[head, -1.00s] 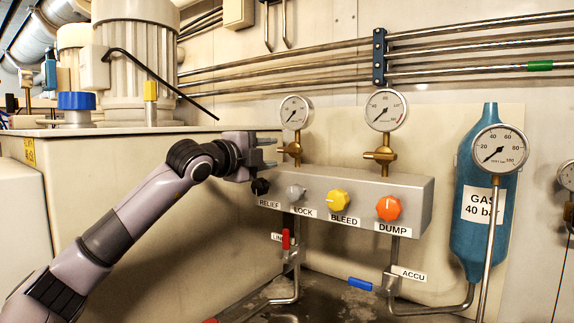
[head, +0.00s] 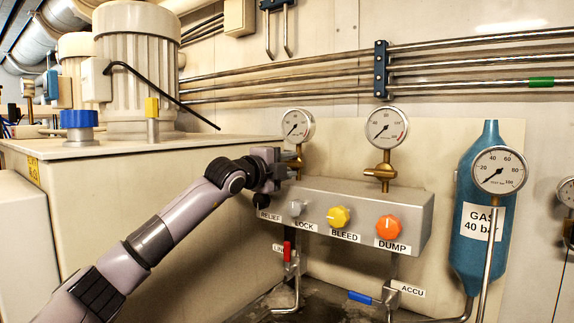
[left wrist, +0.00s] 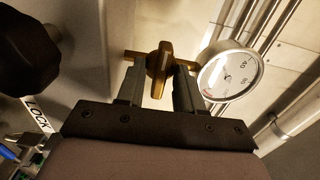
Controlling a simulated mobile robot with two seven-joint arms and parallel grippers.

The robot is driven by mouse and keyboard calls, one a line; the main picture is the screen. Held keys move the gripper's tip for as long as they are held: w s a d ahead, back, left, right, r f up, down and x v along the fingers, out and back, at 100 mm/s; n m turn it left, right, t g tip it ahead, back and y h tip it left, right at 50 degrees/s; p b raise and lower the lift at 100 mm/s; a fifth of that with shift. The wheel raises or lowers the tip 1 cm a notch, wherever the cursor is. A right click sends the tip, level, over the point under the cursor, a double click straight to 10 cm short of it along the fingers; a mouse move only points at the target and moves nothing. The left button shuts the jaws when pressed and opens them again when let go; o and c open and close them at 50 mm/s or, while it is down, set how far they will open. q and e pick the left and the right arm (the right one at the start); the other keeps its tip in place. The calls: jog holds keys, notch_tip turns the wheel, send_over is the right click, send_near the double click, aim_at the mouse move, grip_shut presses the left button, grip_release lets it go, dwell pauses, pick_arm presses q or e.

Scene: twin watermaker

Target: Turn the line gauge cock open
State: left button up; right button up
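The line gauge cock (head: 295,162) is a brass fitting below the left round gauge (head: 297,125), on top of the grey valve block (head: 365,208). My left gripper (head: 284,165) is level with it and partly hides it in the head view. In the left wrist view, the brass cock handle (left wrist: 159,70) stands between the two fingertips of my left gripper (left wrist: 160,88). Its crosspiece reaches out to the left behind one finger. The fingers are apart, with narrow gaps seeming to show beside the handle. My right gripper is not in view.
The black relief knob (head: 262,201) sits just below my left gripper and looms at upper left in the wrist view. The lock, bleed (head: 339,216) and dump (head: 388,228) knobs line the block's front. A second gauge (head: 386,126) with its brass cock stands right.

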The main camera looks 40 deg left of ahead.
pick_arm(q)
grip_shut()
